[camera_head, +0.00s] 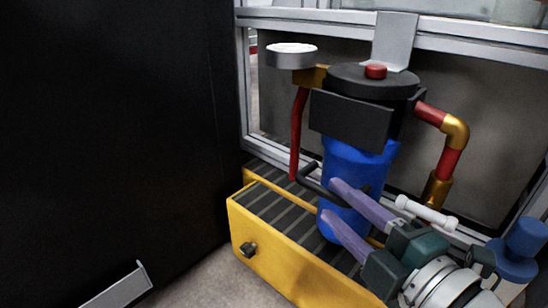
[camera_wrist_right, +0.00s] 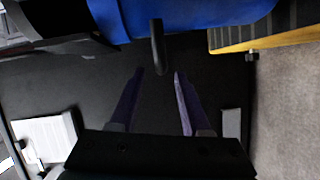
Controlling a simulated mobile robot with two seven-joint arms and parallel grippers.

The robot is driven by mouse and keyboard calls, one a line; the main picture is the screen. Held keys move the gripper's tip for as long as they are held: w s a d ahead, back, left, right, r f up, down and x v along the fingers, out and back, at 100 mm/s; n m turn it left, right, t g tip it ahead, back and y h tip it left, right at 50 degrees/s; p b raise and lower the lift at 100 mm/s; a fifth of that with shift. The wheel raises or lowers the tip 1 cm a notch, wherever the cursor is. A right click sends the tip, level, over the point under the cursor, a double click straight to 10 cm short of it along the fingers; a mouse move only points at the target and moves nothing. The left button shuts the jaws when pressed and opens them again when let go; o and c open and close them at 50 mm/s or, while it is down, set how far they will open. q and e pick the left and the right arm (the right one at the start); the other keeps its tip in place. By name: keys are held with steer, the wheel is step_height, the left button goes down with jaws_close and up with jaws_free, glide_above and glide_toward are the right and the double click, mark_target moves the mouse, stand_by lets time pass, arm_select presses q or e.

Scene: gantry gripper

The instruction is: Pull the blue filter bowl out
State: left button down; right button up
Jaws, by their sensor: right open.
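The blue filter bowl (camera_head: 352,160) hangs upright below the black filter head (camera_head: 372,82). A black handle (camera_head: 309,174) sticks out from its left side. My right gripper (camera_head: 329,199) reaches in from the lower right, its two purple fingers open and passing in front of the bowl. In the right wrist view the bowl (camera_wrist_right: 195,14) fills the top edge, and the handle (camera_wrist_right: 157,42) points down toward the gap between the open fingertips (camera_wrist_right: 158,72). I cannot tell whether a finger touches the handle. The gripper holds nothing visible. My left gripper is not in view.
A yellow tray (camera_head: 262,249) with a dark ribbed top and a black knob (camera_head: 248,250) lies below the bowl. Red pipes (camera_head: 451,162) flank the filter. A metal frame (camera_head: 470,42) stands behind. A large black panel (camera_head: 110,130) fills the left.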

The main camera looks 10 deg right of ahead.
mark_target(317, 188)
steer(key=b+x, duration=0.3)
steer(key=x, duration=0.3)
steer(key=shift+w+f, duration=0.2)
steer(key=shift+w+a+r+b, duration=0.1)
steer(key=shift+w+a+b, duration=0.1)
steer(key=shift+w+b, duration=0.25)
jaws_close()
steer(key=shift+d, duration=0.1)
